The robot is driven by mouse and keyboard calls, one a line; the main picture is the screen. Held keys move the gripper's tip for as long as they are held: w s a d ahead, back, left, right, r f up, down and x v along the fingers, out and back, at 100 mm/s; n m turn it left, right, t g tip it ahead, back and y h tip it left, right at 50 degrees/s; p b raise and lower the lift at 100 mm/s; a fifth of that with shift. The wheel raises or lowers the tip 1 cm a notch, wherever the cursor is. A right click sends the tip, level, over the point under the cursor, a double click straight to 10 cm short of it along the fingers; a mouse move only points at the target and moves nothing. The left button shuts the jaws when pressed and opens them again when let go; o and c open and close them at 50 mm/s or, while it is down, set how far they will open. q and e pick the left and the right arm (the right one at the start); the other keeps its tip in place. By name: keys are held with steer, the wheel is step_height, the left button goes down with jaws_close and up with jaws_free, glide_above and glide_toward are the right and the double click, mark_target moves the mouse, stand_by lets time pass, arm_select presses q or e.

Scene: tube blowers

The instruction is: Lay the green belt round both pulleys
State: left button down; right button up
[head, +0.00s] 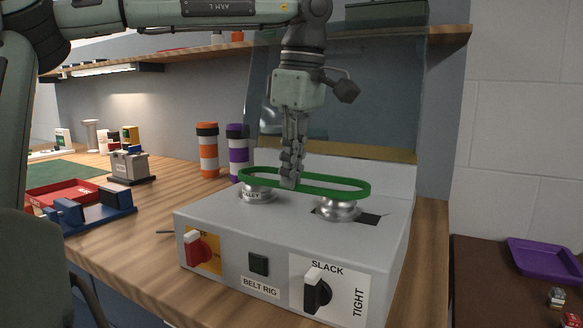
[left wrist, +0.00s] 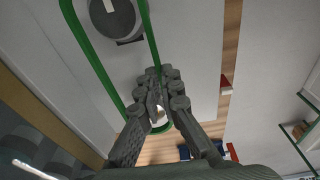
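The green belt (head: 330,190) is a long level loop over the grey belt rig (head: 235,232). The left pulley (head: 257,195) and right pulley (head: 338,210) are silver; the belt appears slightly above them. My left gripper (head: 290,180) points down, shut on the belt's near side between the pulleys. In the left wrist view the fingers (left wrist: 156,88) pinch one strand of the belt (left wrist: 88,50). One pulley (left wrist: 113,17) shows inside the loop there; the fingers mostly hide the other end. I cannot tell whether the belt touches either pulley. My right gripper is not in view.
The rig's front has a red switch (head: 197,249), a dark button (head: 258,264) and a black SLACK/TIGHT knob (head: 317,291). A clear panel (head: 370,105) stands behind. Orange (head: 207,150) and purple (head: 237,146) striped cylinders stand back left. A shelf (head: 400,42) hangs above.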

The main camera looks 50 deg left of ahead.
arm_select(q)
steer(key=shift+f+b, duration=0.8)
steer(key=shift+f, duration=0.85)
steer(key=c, duration=1.6)
jaws_free()
steer(key=shift+c, duration=0.2)
step_height(320, 180, up, 12)
steer(key=d, duration=0.1)
steer(key=shift+d, duration=0.25)
steer(key=shift+f, duration=0.1)
